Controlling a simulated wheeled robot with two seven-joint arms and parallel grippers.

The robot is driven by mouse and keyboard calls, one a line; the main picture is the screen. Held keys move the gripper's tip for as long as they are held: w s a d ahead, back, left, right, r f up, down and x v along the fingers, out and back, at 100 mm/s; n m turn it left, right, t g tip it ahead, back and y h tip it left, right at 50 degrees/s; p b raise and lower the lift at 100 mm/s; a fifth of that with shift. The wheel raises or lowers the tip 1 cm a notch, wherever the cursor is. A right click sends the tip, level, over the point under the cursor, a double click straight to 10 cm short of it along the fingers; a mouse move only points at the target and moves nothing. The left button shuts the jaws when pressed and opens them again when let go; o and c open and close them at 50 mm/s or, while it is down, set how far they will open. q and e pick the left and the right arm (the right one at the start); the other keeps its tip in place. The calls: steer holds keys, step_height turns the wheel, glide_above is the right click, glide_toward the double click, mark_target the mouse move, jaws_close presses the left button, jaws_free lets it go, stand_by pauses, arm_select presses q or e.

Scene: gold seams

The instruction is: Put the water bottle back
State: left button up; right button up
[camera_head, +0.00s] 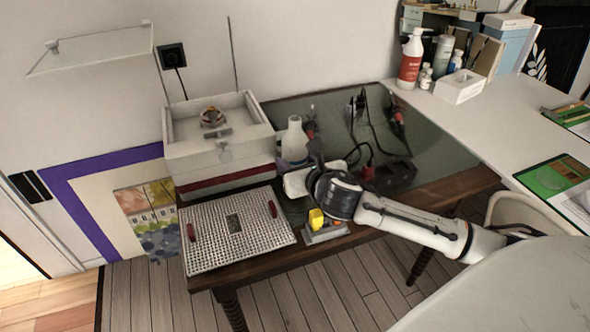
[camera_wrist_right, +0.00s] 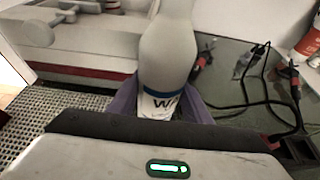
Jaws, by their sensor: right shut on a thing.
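The water bottle (camera_head: 294,140) is pale grey-white with a narrow neck and stands upright beside the white box in the head view. In the right wrist view the bottle (camera_wrist_right: 167,60) is in the middle, with a blue band and a white label with dark letters low on it. My right gripper (camera_wrist_right: 160,100) has its purple fingers on both sides of the bottle's lower part and is shut on it. In the head view my right wrist hides the bottle's base, so I cannot tell whether it touches the table. My left gripper is not in view.
A white box (camera_head: 222,152) with a red stripe stands left of the bottle. A perforated panel (camera_head: 235,255) with red handles lies in front. Cables and a dark power strip (camera_head: 394,176) lie right. A white desk (camera_head: 480,125) holds a red-labelled bottle (camera_head: 411,60) and a tissue box (camera_head: 459,87).

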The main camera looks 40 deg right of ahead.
steer(key=shift+f, duration=1.2)
steer(key=o, duration=1.2)
steer(key=shift+r, duration=0.25)
steer(key=p+v, duration=0.1)
steer(key=v, duration=1.1)
steer(key=shift+f, duration=0.1)
